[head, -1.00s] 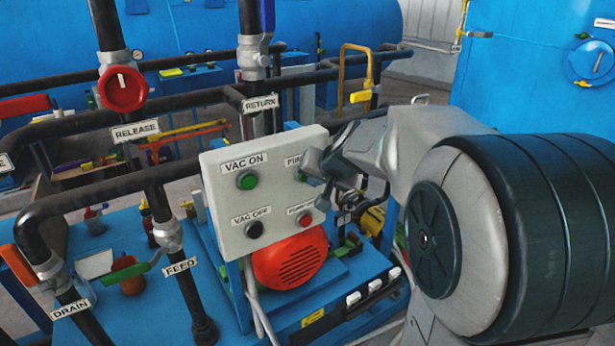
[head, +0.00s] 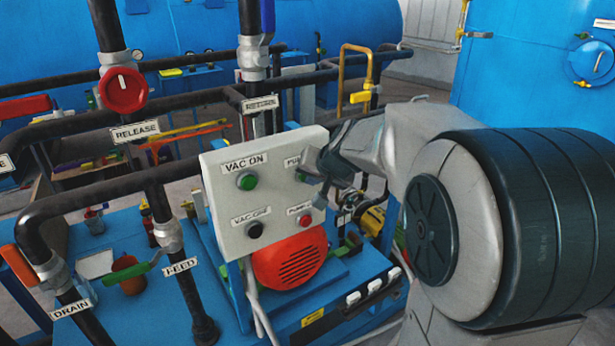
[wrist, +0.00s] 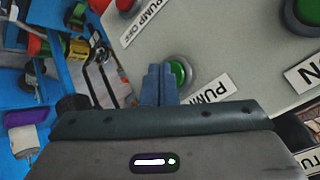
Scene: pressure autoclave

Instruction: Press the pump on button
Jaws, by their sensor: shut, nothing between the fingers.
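The control panel (head: 270,190) is a light grey box with labelled buttons. The green pump on button (wrist: 180,72) shows in the wrist view, partly covered by my gripper's fingers; its label is cut to "PUM". The red pump off button (head: 305,221) is below, the green vac on button (head: 247,181) and black vac off button (head: 254,230) to the left.
A red motor (head: 290,262) sits under the panel on a blue base. Dark pipes (head: 170,88) with a red release valve (head: 123,90) run left of and behind the panel. A yellow-handled valve (head: 361,96) stands behind my arm.

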